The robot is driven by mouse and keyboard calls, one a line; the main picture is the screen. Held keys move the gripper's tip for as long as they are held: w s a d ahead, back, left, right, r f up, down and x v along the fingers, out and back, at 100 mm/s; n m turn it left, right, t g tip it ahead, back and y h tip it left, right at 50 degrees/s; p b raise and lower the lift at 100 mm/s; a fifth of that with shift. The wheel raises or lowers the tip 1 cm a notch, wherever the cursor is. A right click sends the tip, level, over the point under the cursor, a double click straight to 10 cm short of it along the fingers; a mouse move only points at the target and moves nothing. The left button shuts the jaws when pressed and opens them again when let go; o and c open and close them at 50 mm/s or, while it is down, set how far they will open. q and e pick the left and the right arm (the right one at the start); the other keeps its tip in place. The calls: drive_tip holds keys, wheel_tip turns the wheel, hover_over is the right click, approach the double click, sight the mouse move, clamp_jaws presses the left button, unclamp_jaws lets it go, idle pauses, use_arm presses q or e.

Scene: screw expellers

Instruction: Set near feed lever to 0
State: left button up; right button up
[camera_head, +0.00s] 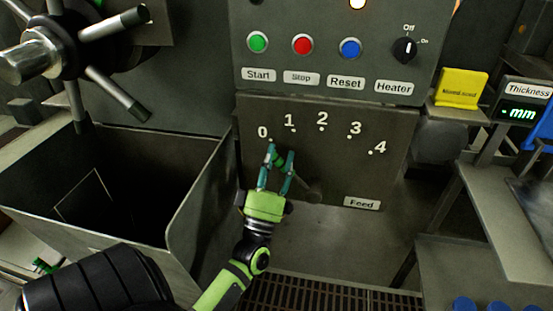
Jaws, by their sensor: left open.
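The feed panel (390,165) carries a scale from 0 to 4 with a dot by each number, and a "Feed" label. The 0 mark (263,132) is at the scale's left end. My right gripper is not in view.
Above is a control panel with Start (257,43), Stop (302,45) and Reset (350,48) buttons and a Heater knob (404,49). A metal bin (190,195) stands close left, below a spoked handwheel (70,45). A thickness display (522,112) is at right.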

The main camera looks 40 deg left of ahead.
use_arm(q)
drive_tip(key=v, duration=1.2)
drive_tip(key=d+f+m+g+h, duration=0.3)
drive_tip(key=f, duration=0.8)
drive_tip(key=d+f+m+g+h, duration=0.3)
drive_tip(key=f+m+h, duration=0.1)
drive_tip(key=f, duration=0.7)
drive_tip(key=d+f+m+g+h, duration=0.3)
drive_tip(key=f, duration=0.8)
drive_tip(key=s+d+f+m+g+h, duration=0.1)
drive_tip(key=s+d+f+m+g, duration=0.15)
drive_tip(key=s+f+g, duration=0.55)
drive_tip(key=s+f+m+g, duration=0.2)
drive_tip(key=s+f, duration=0.4)
drive_tip(key=s, duration=0.4)
drive_tip(key=s+f+m+g, duration=0.3)
drive_tip(key=s+f, duration=0.4)
drive_tip(key=s, duration=0.3)
drive_tip(key=shift+d+p, duration=0.2)
drive_tip(key=shift+p, duration=0.25)
